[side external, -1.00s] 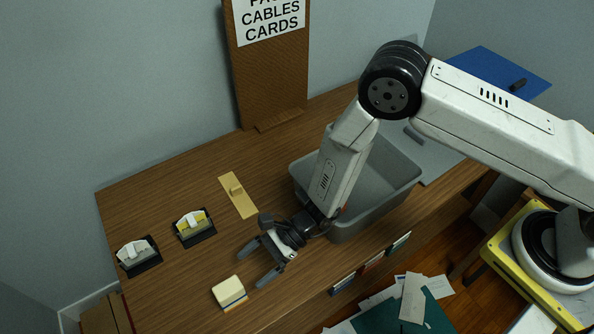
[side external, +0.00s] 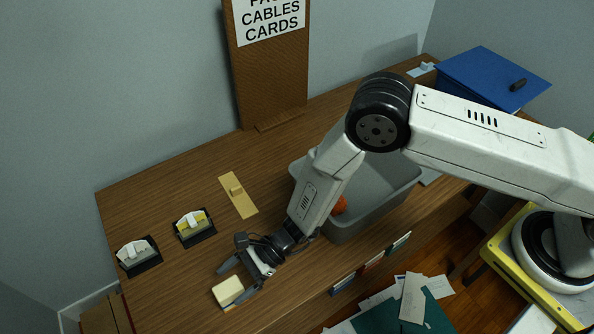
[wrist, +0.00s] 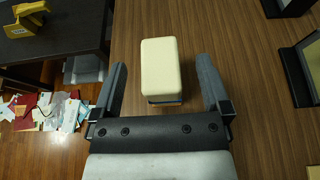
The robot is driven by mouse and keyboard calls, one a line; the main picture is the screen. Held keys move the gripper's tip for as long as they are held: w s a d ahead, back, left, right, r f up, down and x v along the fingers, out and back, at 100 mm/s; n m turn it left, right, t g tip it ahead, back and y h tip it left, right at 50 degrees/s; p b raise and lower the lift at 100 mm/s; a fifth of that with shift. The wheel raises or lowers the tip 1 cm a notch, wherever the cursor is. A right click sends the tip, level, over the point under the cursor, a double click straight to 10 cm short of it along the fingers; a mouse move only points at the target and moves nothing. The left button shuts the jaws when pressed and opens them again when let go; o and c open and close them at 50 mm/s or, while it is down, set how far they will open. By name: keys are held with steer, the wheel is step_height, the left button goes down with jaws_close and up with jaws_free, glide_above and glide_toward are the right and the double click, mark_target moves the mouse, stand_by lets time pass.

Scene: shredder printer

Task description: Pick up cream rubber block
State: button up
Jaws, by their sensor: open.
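The cream rubber block (side external: 228,291) lies on the wooden desk near its front left edge. My gripper (side external: 239,279) is open and empty, with one finger on each side of the block's near end. In the wrist view my gripper (wrist: 162,75) shows clear gaps to the block on both sides. I cannot tell how high the fingertips are above the desk.
A grey bin (side external: 381,211) with an orange thing (side external: 339,206) inside stands behind my wrist. Two dark holders, one with white (side external: 137,256) and one with yellow (side external: 193,226), stand left. A tan plate (side external: 238,195) lies mid-desk. Papers (wrist: 44,109) lie beyond the desk edge.

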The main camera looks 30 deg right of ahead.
steer(key=shift+x, duration=1.1)
jaws_close()
